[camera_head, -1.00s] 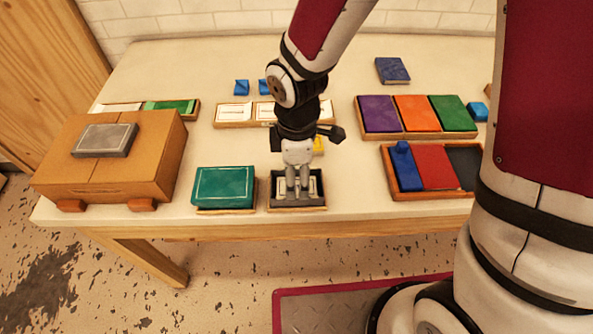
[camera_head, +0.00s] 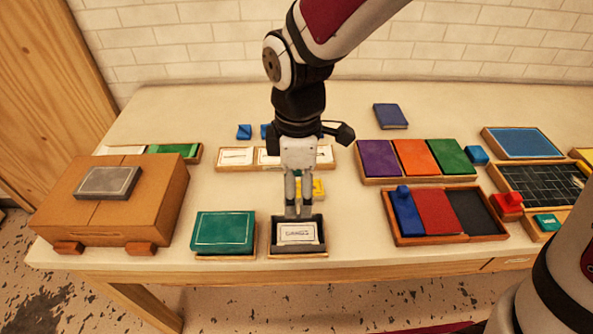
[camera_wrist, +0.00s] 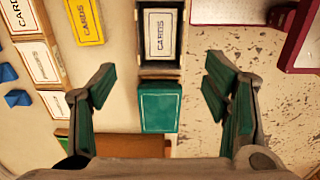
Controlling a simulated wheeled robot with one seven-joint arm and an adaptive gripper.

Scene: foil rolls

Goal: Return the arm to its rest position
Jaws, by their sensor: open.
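My gripper (camera_head: 298,212) hangs from my arm, pointing down, above the back part of a small dark tray (camera_head: 275,241) at the table's front edge. A white labelled card deck (camera_head: 298,233) lies in the tray. The wrist view also shows this deck (camera_wrist: 160,36), lettered "CARDS", beyond the fingertips. A teal box (camera_head: 223,232) sits beside the tray on the left; it also shows in the wrist view (camera_wrist: 160,107).
A large brown box (camera_head: 110,205) with a grey block (camera_head: 108,183) on top stands at left. A yellow deck (camera_head: 315,189) lies behind the gripper. Trays of coloured blocks (camera_head: 440,240) fill the right. The table's back strip (camera_head: 200,103) is mostly clear.

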